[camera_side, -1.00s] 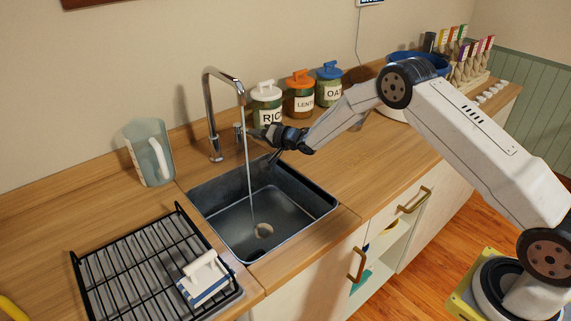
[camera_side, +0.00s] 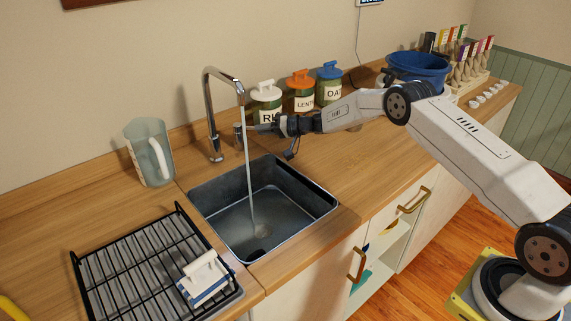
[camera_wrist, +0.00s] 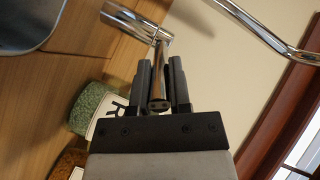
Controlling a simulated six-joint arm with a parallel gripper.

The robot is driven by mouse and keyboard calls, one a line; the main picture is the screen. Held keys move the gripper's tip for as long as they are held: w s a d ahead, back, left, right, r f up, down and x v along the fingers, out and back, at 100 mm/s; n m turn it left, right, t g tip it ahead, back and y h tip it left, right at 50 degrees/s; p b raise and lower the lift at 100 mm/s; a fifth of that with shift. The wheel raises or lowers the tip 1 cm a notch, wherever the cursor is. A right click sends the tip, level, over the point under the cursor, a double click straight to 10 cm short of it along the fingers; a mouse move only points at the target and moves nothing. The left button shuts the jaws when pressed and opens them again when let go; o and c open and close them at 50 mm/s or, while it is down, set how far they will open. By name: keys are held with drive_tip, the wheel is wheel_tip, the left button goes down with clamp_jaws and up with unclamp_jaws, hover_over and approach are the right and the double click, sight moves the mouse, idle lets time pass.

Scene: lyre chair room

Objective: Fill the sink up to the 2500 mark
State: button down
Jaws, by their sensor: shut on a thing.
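The dark grey sink (camera_side: 315,205) is set into the wooden counter. A chrome tap (camera_side: 209,110) stands behind it, and a stream of water (camera_side: 249,180) falls from its spout into the basin. My gripper (camera_side: 270,128) is at the tap's right side. In the wrist view, its two dark fingers (camera_wrist: 160,85) are closed around the chrome tap lever (camera_wrist: 158,98). The tap's chrome body (camera_wrist: 135,20) shows beyond them.
A clear jug (camera_side: 145,150) stands left of the sink. Jars of rice (camera_side: 265,97), lentils (camera_side: 300,100) and oats (camera_side: 329,90) line the wall. A blue tub (camera_side: 420,68) stands farther right.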

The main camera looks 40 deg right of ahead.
drive_tip(key=shift+w+d+n+g+y, duration=0.2)
drive_tip(key=shift+d+n+g+y, duration=0.1)
drive_tip(key=shift+n+y, duration=0.15)
drive_tip(key=shift+w+d+r+n+g+y, duration=0.1)
drive_tip(key=shift+w+d+n+g+y, duration=0.05)
drive_tip(key=shift+n+g+y, duration=0.15)
drive_tip(key=c, duration=0.6)
unclamp_jaws()
drive_tip(key=shift+d, duration=0.1)
drive_tip(key=shift+v, duration=3.85)
